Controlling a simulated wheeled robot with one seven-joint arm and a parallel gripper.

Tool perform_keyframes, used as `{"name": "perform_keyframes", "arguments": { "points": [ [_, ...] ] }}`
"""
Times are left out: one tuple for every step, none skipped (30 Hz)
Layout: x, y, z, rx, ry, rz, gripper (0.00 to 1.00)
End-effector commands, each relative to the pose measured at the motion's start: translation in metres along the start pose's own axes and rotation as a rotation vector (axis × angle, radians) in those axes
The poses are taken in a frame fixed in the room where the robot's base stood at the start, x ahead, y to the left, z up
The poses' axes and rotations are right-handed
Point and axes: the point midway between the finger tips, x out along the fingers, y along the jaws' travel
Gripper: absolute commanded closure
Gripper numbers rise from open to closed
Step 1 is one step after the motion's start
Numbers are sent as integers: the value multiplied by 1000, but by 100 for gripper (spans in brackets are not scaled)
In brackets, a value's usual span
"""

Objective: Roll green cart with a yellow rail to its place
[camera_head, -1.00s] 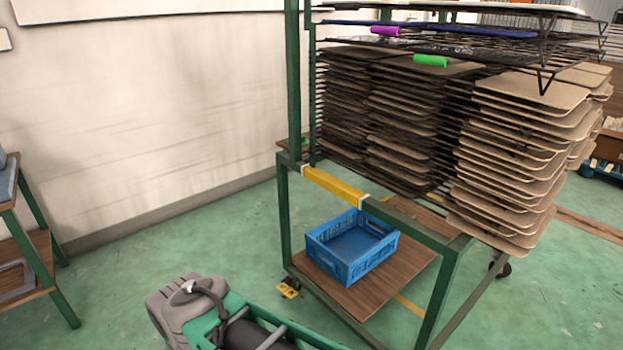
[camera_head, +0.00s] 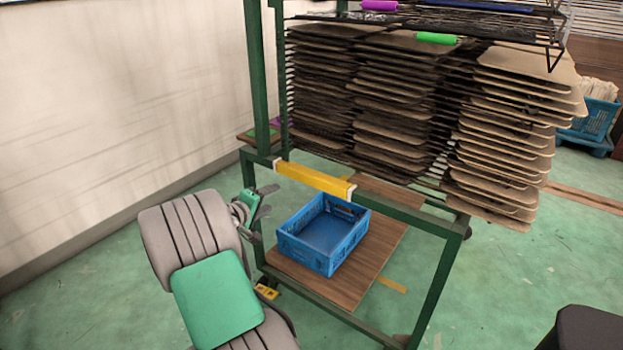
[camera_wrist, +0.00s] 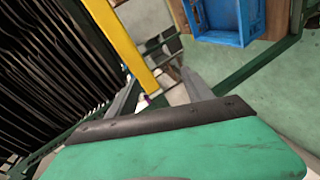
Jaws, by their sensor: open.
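The green cart (camera_head: 441,290) stands ahead, with a yellow rail (camera_head: 313,180) along its near top bar. The yellow rail also shows in the wrist view (camera_wrist: 122,42), running diagonally at upper left. My gripper (camera_head: 262,203) is just left of the rail's left end, near the cart's left post, and looks apart from the rail. My arm covers part of the cart's lower left side.
A blue crate (camera_head: 290,245) sits on the cart's wooden lower shelf (camera_head: 372,268). Stacked trays (camera_head: 500,150) fill the rack above and overhang at right. A pale wall (camera_head: 90,130) runs along the left. Green floor is clear in front of the cart.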

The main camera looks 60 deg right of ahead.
Motion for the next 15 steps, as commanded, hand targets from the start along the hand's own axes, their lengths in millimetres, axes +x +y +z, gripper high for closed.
{"name": "perform_keyframes", "arguments": {
  "points": [
    [30,12,19,-77,-38,106,41],
    [41,20,27,-119,-51,162,41],
    [52,29,35,-169,-68,223,41],
    [57,34,40,-199,-78,258,41],
    [61,38,44,-223,-85,284,41],
    [65,42,47,-245,-91,307,41],
    [67,44,48,-254,-95,318,41],
    [70,46,49,-259,-96,324,41],
    [75,48,50,-261,-97,327,41],
    [79,49,50,-259,-98,326,41],
    [84,51,51,-257,-98,326,41],
    [91,54,52,-256,-100,326,41],
    [97,55,52,-256,-99,325,41],
    [103,57,52,-256,-99,325,41],
    [111,60,52,-255,-99,324,41]
  ]
}}
